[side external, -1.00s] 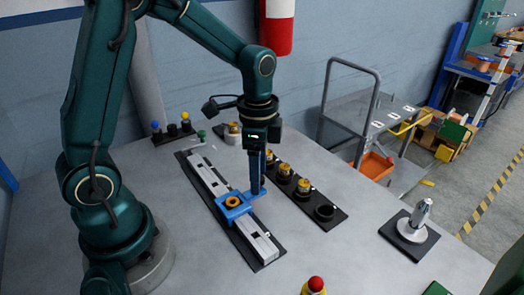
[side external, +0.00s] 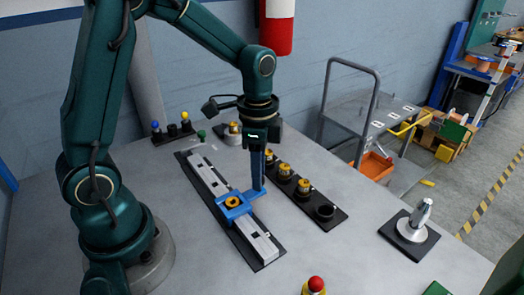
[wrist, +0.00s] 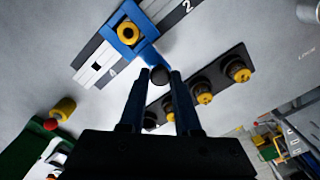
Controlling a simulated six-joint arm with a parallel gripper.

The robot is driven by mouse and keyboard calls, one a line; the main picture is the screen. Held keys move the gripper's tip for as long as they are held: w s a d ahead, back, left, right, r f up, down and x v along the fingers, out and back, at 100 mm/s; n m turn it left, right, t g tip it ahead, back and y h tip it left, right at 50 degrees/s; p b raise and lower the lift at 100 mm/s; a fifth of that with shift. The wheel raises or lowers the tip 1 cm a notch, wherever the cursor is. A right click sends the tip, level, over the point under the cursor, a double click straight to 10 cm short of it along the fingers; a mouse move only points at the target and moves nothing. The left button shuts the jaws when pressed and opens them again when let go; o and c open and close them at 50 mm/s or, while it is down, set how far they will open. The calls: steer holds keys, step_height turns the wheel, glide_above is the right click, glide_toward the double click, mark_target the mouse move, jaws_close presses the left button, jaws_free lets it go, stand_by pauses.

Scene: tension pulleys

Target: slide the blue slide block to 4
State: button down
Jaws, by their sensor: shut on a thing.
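The blue slide block (side external: 232,205) sits on the pale rail (side external: 207,178), past the rail's middle toward the near end. It carries a yellow ring with a dark centre. In the wrist view the blue slide block (wrist: 127,33) has a blue arm reaching out to a dark round knob (wrist: 159,75). My gripper (side external: 258,187) is upright at the end of this arm. In the wrist view my gripper (wrist: 159,78) has its two blue fingers on either side of the knob, shut on the block's handle. A "2" (wrist: 187,5) shows on the rail; another mark near the block is unclear.
A black strip with yellow-topped pulleys (side external: 303,188) stands close to the right of my gripper. A silver post on a black plate (side external: 411,228) is farther right. A red button (side external: 316,284) is at the front. The table between them is clear.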

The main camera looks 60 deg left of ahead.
stand_by(0.8)
steer(key=d, duration=0.8)
steer(key=shift+d, duration=0.3)
steer(key=c, duration=0.6)
jaws_free()
step_height(320, 180, up, 5)
steer(key=shift+r, duration=0.1)
